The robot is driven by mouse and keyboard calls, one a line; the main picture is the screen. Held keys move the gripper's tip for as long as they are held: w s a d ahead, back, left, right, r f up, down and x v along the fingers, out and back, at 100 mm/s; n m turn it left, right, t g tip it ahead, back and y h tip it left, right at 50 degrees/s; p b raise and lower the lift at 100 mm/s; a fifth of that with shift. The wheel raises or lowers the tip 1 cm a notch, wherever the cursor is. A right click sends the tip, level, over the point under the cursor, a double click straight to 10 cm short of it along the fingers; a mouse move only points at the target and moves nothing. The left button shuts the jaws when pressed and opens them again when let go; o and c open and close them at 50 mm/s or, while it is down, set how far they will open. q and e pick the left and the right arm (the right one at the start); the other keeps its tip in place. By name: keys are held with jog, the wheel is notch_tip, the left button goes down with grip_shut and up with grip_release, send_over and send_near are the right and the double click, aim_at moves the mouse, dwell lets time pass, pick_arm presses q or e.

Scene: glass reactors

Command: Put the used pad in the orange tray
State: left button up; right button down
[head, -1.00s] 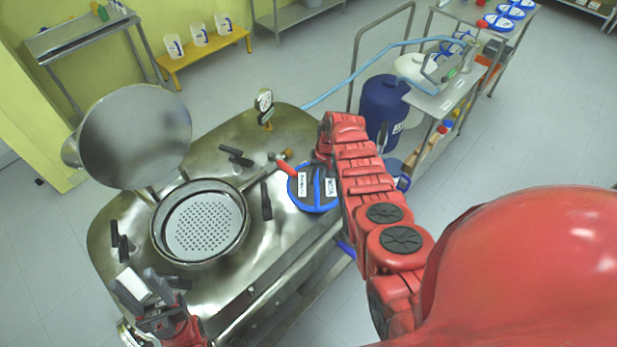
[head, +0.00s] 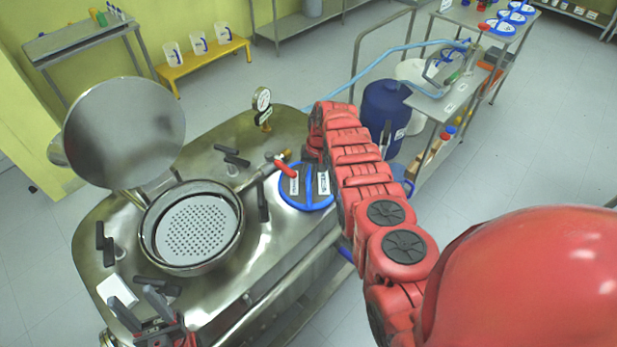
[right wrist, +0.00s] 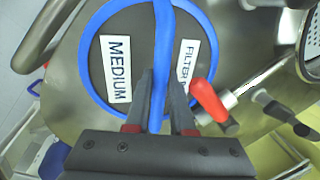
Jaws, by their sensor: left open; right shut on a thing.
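A flat white pad (head: 118,291) shows at the left front edge of the steel reactor top in the head view; I cannot tell whether it is used. My left gripper (head: 141,306) is open, with its fingers just in front of the pad. My right gripper (right wrist: 161,85) is shut on the blue bar handle of a round blue-rimmed container (right wrist: 112,103), labelled MEDIUM and FILTER. That container (head: 305,187) sits at the reactor's right side in the head view, where my arm hides the right gripper. An orange thing (head: 491,72), possibly the tray, is partly hidden on the far cart.
The reactor's round port (head: 192,266) is open, with a perforated white disc (head: 195,228) inside and its lid (head: 124,133) raised. Black clamp handles, a gauge (head: 262,99) and a red-handled valve (head: 284,168) stick up nearby. A blue drum (head: 382,112) stands behind.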

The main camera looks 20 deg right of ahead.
jog(key=shift+f, duration=0.2)
jog(key=c, duration=0.8)
grip_release()
jog(key=shift+r, duration=0.15)
